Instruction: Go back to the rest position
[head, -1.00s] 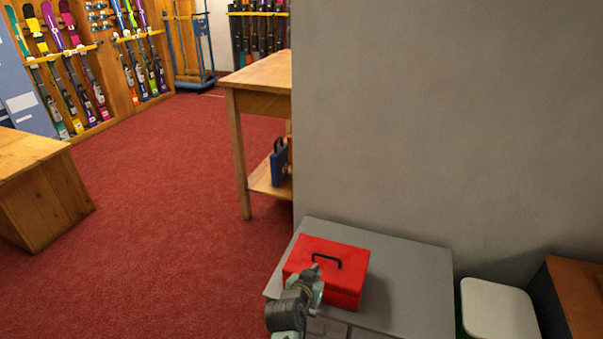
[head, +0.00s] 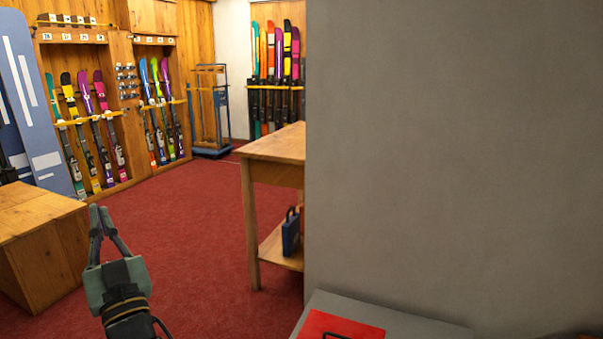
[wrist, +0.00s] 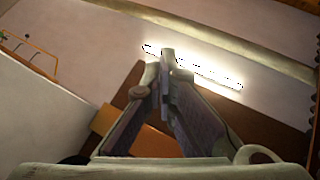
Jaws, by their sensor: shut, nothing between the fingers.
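My gripper (head: 100,212) is at the lower left in the head view, raised in front of the red carpet, its fingers pointing up. It is shut and empty. In the wrist view, the fingertips of my gripper (wrist: 167,58) meet, with nothing between them, and a bright ceiling light lies behind them. Nothing touches my gripper in either view.
A red cash box (head: 340,326) sits on a grey cabinet (head: 400,318) at the bottom, partly cut off. A grey wall (head: 450,160) fills the right. Wooden tables stand left (head: 40,225) and centre (head: 277,145). Skis (head: 85,130) line the back. Red carpet (head: 195,230) is clear between.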

